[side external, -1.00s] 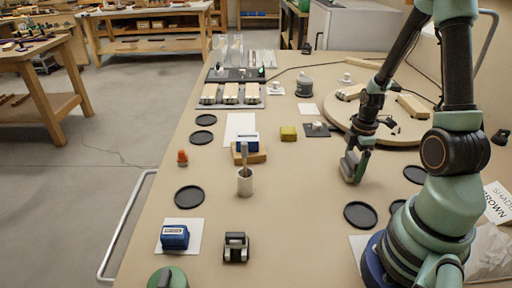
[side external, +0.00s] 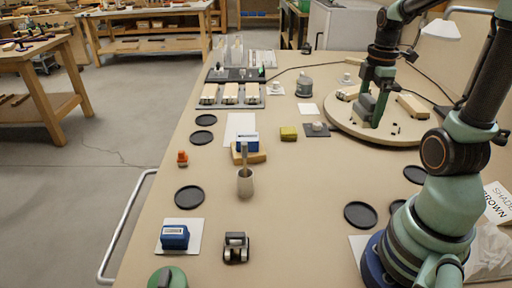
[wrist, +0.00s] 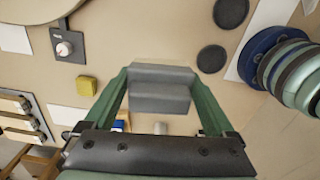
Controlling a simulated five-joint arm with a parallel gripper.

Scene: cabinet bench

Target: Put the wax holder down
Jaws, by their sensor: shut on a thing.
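My gripper (side external: 372,108) is shut on a grey, stepped block that I take to be the wax holder (wrist: 160,88). In the wrist view the block sits between the two green fingers of my gripper (wrist: 160,80), one finger at each side. In the side view the fingers hang down in front of the round wooden board (side external: 402,138). The grey block (side external: 363,104) shows small there, partly covered by the fingers. I cannot tell how far it is above the surface.
A tan wooden block (side external: 412,106) lies on the round board, right of my gripper. A yellow block (side external: 289,133) and a dark square plate with a knob (side external: 317,130) lie left of the board. Black discs (side external: 360,215) lie nearer. The middle of the bench is clear.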

